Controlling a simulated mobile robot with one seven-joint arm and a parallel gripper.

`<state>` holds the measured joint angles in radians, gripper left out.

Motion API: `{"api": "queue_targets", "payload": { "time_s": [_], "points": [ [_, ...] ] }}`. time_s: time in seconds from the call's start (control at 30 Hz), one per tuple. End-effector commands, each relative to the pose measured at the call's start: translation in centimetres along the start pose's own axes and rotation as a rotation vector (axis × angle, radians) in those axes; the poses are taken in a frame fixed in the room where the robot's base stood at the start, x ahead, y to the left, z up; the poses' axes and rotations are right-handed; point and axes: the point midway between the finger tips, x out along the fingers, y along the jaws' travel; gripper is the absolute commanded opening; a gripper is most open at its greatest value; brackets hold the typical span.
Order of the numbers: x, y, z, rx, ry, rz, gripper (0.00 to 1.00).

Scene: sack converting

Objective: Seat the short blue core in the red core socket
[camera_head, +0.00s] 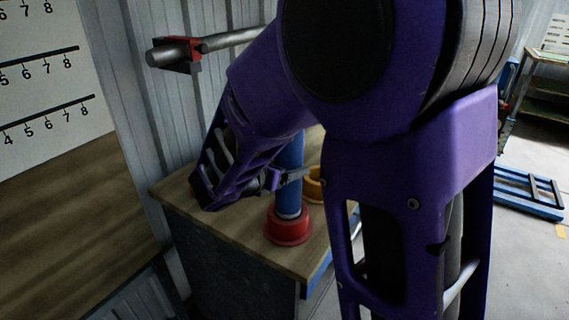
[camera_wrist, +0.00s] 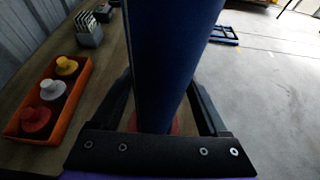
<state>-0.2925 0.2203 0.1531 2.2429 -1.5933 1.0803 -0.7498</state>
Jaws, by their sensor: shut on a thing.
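The blue core (camera_head: 289,190) stands about upright on the wooden bench top, directly over the red core socket (camera_head: 289,230). Its pale lower rim shows at the socket's mouth; I cannot tell whether it is inside or just above. My gripper (camera_head: 279,179) reaches in from the left and is shut on the core above the socket. My arm hides the core's upper part. In the wrist view the core (camera_wrist: 172,60) fills the space between the fingers, and a bit of the red socket (camera_wrist: 174,126) shows beyond its lower end.
A yellow socket (camera_head: 314,186) stands behind and right of the red one, partly hidden by my arm. An orange tray (camera_wrist: 77,98) with red, grey and yellow knobbed pieces lies on the bench. A grey slotted block (camera_wrist: 89,32) stands beyond it. A red bracket (camera_head: 178,67) holds rods at the wall.

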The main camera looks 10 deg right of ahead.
Motion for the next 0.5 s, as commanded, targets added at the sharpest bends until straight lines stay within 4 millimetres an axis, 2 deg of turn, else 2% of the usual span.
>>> {"api": "queue_targets", "payload": {
  "time_s": [0.5],
  "points": [
    [0.5,0.0,-1.1,0.0,-0.002,0.0,0.0]
  ]
}}
